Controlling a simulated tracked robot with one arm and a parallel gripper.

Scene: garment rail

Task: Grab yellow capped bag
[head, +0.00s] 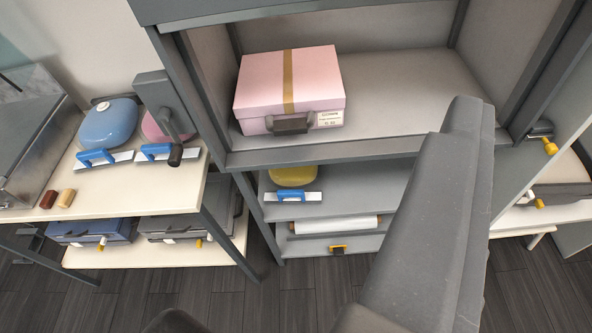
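A rounded yellow thing (292,175) sits on the shelf below the pink box, behind a blue-handled tool. Its top is hidden by the edge of the shelf above, so I cannot see a cap on it. A rounded blue bag (108,124) with a pale cap lies on the left table. A pink one (166,127) beside it is partly hidden by a grey upright part. A large grey part of mine rises from the bottom right across the shelves, and a dark part shows at the bottom edge. I cannot make out two fingertips or anything held.
A pink box (290,88) with a gold band stands on the upper shelf (400,100). Blue-handled tools (293,197) lie at the shelf and table fronts. A white roll (335,225) and dark cases (92,229) sit lower. Dark floor shows between table and cabinet.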

